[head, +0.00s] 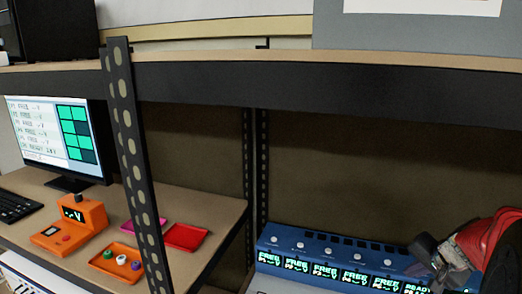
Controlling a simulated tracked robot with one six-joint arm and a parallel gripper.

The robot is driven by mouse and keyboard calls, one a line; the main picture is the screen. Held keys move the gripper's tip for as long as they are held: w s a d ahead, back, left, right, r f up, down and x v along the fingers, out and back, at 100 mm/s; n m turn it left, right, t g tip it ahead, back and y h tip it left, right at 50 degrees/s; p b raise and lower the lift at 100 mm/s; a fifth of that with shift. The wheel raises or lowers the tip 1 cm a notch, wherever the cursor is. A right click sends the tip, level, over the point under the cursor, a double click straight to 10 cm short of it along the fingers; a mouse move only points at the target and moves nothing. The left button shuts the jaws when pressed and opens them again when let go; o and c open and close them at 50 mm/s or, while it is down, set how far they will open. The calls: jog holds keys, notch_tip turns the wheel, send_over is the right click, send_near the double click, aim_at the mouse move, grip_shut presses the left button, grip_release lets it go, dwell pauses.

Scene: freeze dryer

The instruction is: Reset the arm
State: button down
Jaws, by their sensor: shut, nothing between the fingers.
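My arm shows at the lower right edge of the head view, with red, grey and black parts. My gripper (438,268) is at its end, shut and empty, in front of the right part of a blue device (315,247). The device has a row of small green-lit displays, most reading FREE and the rightmost reading READY. My gripper overlaps the device's right end in the picture; whether it touches cannot be told. Part of that end is hidden behind the arm.
A dark perforated shelf post (135,150) stands between me and the left table. An upper shelf (330,85) crosses above. On the left table are a monitor (55,140), a keyboard (15,206), an orange device (75,226), an orange tray (122,274) with small vials, and a red tray (186,237).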

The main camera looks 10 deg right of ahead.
jog(key=s+a+r+n, duration=0.2)
jog(key=s+a+n, duration=0.2)
jog(key=a, duration=0.7)
jog(key=s+a+r+n, duration=0.2)
jog(key=s+a+n, duration=0.2)
jog(key=a, duration=0.7)
jog(key=s+a+r+n+g+y, duration=0.1)
jog(key=s+a+n, duration=0.3)
jog(key=a, duration=0.8)
jog(key=shift+s+r, duration=0.85)
jog(key=shift+s, duration=0.35)
jog(key=shift+s, duration=0.1)
